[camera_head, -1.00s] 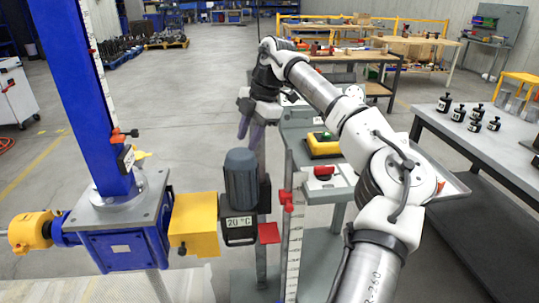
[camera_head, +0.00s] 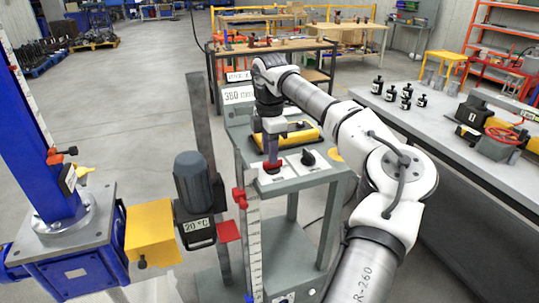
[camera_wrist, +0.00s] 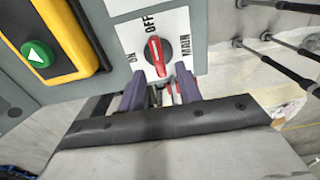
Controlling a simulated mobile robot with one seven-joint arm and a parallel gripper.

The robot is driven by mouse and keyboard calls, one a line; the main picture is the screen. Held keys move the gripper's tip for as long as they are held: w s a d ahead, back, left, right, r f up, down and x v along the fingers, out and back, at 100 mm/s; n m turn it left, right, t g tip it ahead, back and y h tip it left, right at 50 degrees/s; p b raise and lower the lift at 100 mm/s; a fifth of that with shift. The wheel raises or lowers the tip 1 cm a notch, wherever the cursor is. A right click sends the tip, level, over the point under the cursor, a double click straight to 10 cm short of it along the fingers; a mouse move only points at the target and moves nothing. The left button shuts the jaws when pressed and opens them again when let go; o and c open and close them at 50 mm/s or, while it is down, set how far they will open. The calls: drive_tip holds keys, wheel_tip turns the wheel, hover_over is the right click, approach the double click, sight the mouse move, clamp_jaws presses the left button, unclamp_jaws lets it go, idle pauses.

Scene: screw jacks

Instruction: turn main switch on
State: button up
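The main switch is a red knob on a white plate on top of the grey control stand (camera_head: 292,190). The knob (camera_wrist: 156,57) shows clearly in the wrist view, its long handle pointing roughly at the OFF label, with ON to its left. In the head view the knob (camera_head: 272,167) is partly below my gripper (camera_head: 270,157). My gripper points down over it. In the wrist view my gripper (camera_wrist: 160,82) is open, its two purple fingers apart, near the knob's lower side. I cannot tell whether they touch it.
A yellow box with a green button (camera_wrist: 37,55) sits beside the switch plate. A black knob (camera_head: 308,157) is to the right of the switch. The blue screw jack (camera_head: 66,225) and grey motor (camera_head: 194,185) stand left. A bench (camera_head: 450,125) stands right.

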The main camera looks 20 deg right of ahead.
drive_tip(key=shift+f, duration=1.45)
drive_tip(key=shift+c, duration=0.3)
clamp_jaws()
